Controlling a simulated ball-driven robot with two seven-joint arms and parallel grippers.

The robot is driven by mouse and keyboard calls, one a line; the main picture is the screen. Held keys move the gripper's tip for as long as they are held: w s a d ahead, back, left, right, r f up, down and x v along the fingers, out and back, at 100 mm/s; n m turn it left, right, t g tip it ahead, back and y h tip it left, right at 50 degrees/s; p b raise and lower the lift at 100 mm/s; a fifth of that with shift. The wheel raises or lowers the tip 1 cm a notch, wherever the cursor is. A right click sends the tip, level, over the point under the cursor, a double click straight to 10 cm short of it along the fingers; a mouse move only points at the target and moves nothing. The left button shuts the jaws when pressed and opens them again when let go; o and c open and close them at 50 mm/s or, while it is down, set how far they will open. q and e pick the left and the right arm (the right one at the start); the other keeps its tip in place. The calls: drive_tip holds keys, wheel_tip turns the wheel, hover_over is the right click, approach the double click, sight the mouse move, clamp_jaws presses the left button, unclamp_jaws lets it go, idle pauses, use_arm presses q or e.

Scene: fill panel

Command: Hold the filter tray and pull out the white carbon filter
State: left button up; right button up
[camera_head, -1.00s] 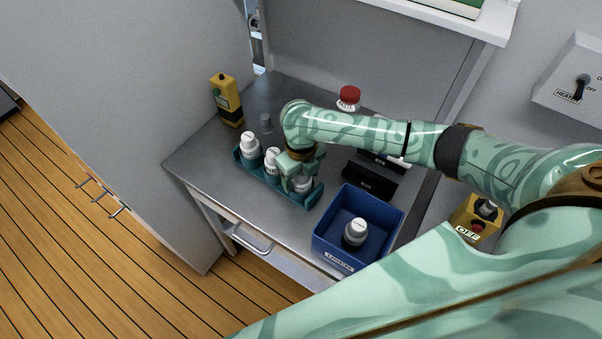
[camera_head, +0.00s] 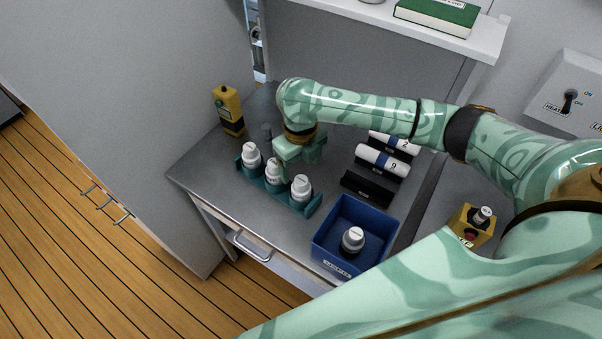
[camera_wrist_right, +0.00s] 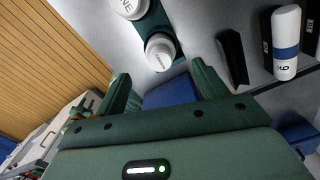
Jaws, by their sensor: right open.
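The teal filter tray (camera_head: 312,207) stands near the table's front edge. It holds a left white canister (camera_head: 251,155), a middle one (camera_head: 274,174) and a right one (camera_head: 301,188), all upright. Their labels are too small to read in the head view. My right gripper (camera_head: 298,157) is open and empty, above and behind the middle and right canisters. In the right wrist view its open fingers (camera_wrist_right: 163,88) frame a gap, and one canister (camera_wrist_right: 160,52) shows just beyond them. My left gripper is not in view.
A blue bin (camera_head: 327,239) with a white-topped canister (camera_head: 352,240) stands right of the tray. Black holders stand behind it; one carries a white roll marked 9 (camera_head: 382,162). A yellow device (camera_head: 229,110) stands at the back left. A yellow switch box (camera_head: 470,228) is at right.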

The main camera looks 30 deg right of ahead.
wheel_tip(320, 180, up, 7)
drive_tip(key=p, duration=0.1)
drive_tip(key=shift+p, duration=0.3)
idle(0.4)
